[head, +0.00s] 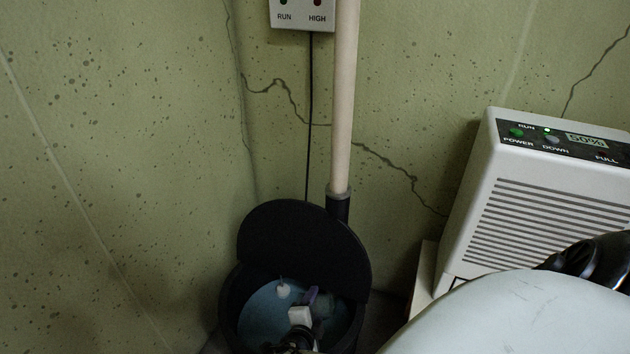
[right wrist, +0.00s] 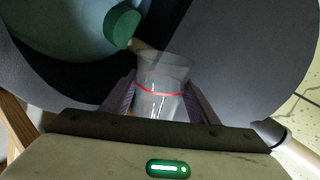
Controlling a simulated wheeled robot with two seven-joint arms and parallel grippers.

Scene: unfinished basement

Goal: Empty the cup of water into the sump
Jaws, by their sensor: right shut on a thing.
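The sump (head: 228,306) is a round black pit at the bottom centre of the head view, its black lid (head: 303,238) raised at the back. Bluish water shows inside. My right gripper (head: 316,298) is over the opening, inside the rim's outline. In the right wrist view its two fingers are shut on a clear cup (right wrist: 160,105) with a red line around it. The cup is only a faint shape in the head view. I cannot tell its tilt or how much water it holds. My left gripper is not in view.
A pale pipe (head: 344,100) rises behind the lid. A white dehumidifier (head: 540,210) stands at right. Cracked green walls close the corner.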

